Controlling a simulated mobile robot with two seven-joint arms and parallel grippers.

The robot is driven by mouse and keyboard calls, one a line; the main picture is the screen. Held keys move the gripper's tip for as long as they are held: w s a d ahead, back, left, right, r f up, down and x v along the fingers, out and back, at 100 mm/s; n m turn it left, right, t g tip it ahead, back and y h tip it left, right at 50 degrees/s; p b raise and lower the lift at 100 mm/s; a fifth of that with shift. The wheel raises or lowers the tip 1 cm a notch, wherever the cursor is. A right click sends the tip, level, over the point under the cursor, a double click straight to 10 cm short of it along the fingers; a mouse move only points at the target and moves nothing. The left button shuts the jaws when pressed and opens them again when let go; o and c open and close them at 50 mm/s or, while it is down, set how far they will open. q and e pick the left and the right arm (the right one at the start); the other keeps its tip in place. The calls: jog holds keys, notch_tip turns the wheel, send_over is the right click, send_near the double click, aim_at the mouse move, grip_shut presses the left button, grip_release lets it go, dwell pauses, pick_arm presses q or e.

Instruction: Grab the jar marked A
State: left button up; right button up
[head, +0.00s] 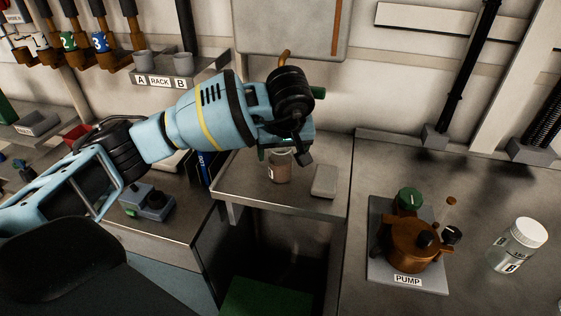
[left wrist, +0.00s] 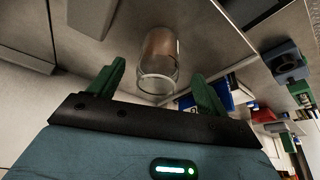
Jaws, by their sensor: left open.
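A clear glass jar with brown contents (head: 280,167) stands on the small metal bench in the middle of the head view. Its label is partly visible and I cannot read the letter. My left gripper (head: 287,146) is directly above it and hides its top. In the left wrist view the jar (left wrist: 158,62) shows its rim toward me, between the spread green fingers of my open left gripper (left wrist: 157,76). A gap shows on both sides, and nothing is held. My right gripper is not in view.
A light flat block (head: 325,181) lies right of the jar. A pump (head: 408,245) and a white-lidded jar (head: 518,245) stand on the right counter. A rack labelled A and B (head: 180,75) is at the back left. A dark gap lies below the bench front.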

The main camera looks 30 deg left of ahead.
aim_at(281, 158)
pick_arm(q)
jog(key=shift+w+a, duration=0.3)
jog(key=shift+w, duration=0.05)
jog(key=x, duration=0.5)
jog(key=shift+c, duration=0.4)
jog(key=c, duration=1.2)
jog(key=shift+r, duration=0.1)
